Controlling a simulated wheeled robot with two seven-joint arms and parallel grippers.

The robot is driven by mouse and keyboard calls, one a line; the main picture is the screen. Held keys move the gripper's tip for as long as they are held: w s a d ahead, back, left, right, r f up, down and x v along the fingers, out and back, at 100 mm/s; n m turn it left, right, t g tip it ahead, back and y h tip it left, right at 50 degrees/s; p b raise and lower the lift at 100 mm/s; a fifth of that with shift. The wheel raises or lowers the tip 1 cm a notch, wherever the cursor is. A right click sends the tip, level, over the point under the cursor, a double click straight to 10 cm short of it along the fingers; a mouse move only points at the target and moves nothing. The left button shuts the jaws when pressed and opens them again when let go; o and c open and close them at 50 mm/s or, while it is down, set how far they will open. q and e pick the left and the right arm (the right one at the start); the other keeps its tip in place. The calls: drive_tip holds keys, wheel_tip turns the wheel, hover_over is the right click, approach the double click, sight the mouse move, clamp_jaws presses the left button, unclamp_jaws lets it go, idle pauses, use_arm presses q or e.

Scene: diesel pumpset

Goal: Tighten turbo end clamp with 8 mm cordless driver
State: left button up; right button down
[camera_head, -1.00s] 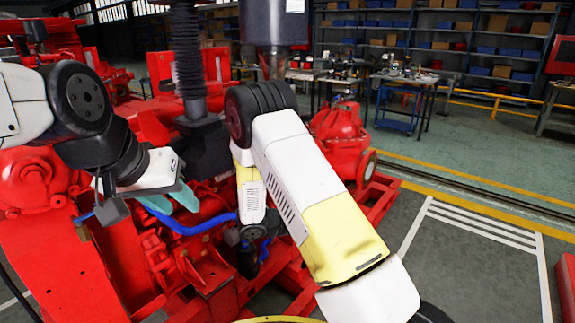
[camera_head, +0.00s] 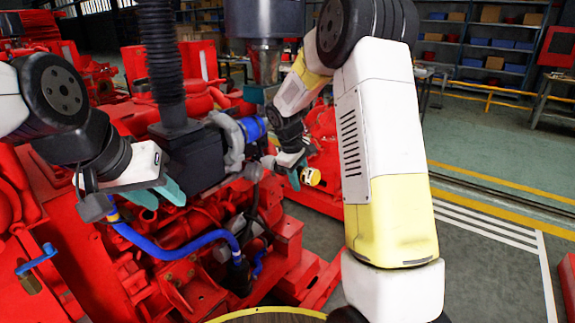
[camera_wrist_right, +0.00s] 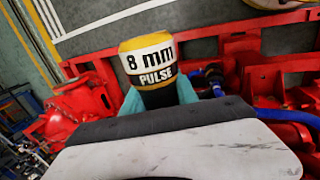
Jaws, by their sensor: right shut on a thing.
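The 8 mm driver (camera_head: 312,177) shows its yellow end in the head view. The right wrist view shows its yellow and white body (camera_wrist_right: 148,60) marked "8 mm PULSE". My right gripper (camera_head: 293,172) is shut on it, with teal fingers on both sides. The driver's tip is hidden. A short blue hose coupling (camera_head: 252,128) on a grey pipe (camera_head: 232,142) sits just left of my right wrist, beside the black duct box. I cannot make out the turbo end clamp itself. My left gripper (camera_head: 158,194) has its teal fingers apart, empty, over the red engine.
A black ribbed duct (camera_head: 162,60) and a dark cylinder (camera_head: 264,22) stand between my arms. A long blue hose (camera_head: 170,247) crosses the engine front. Red pumpset frame rails (camera_head: 290,255) lie below. The floor to the right is clear.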

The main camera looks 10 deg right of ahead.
drive_tip(key=shift+w+r, duration=0.1)
drive_tip(key=shift+w, duration=0.45)
drive_tip(key=shift+r, duration=0.1)
drive_tip(key=shift+w+a, duration=2.05)
drive_tip(key=shift+a, duration=0.1)
idle(3.4)
